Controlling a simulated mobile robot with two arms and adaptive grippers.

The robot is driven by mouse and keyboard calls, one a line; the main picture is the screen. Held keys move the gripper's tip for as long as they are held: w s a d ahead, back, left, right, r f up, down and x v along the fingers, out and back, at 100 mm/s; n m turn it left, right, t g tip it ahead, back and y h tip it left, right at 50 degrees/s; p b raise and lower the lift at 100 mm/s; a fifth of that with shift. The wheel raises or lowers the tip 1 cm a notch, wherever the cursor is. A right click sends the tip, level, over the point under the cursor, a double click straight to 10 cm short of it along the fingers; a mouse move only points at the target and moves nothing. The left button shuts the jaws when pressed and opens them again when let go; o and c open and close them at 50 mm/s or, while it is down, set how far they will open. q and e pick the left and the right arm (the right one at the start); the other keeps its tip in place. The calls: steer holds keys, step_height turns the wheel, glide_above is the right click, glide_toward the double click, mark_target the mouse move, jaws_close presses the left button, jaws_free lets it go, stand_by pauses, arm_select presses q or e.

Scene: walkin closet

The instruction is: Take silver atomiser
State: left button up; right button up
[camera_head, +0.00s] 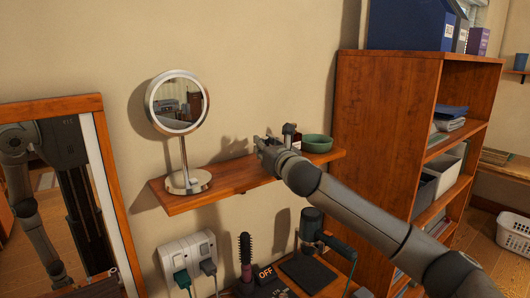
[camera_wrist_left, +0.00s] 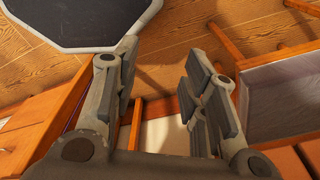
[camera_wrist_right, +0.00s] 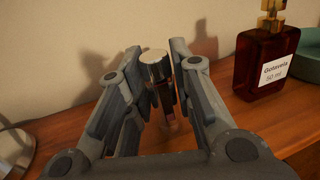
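The silver atomiser (camera_wrist_right: 155,68) stands upright on the wooden wall shelf in the right wrist view. It has a shiny cap and a slim, darker, reddish lower body. My right gripper (camera_wrist_right: 153,78) is open, with a finger on each side of the atomiser; narrow gaps show beside its cap. In the head view my right gripper (camera_head: 268,146) is over the shelf (camera_head: 237,175) and I cannot make out the atomiser there. My left gripper (camera_wrist_left: 160,85) is open and empty over the floor in the left wrist view, and is not directly seen in the head view.
A dark red perfume bottle (camera_wrist_right: 268,62) with a gold cap stands close right of my right gripper. A green bowl (camera_head: 317,143) is beyond it. A round mirror (camera_head: 178,104) stands at the shelf's left. A tall wooden bookcase (camera_head: 386,125) is on the right.

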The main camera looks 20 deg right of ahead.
jaws_close()
steer(key=shift+r, duration=0.1)
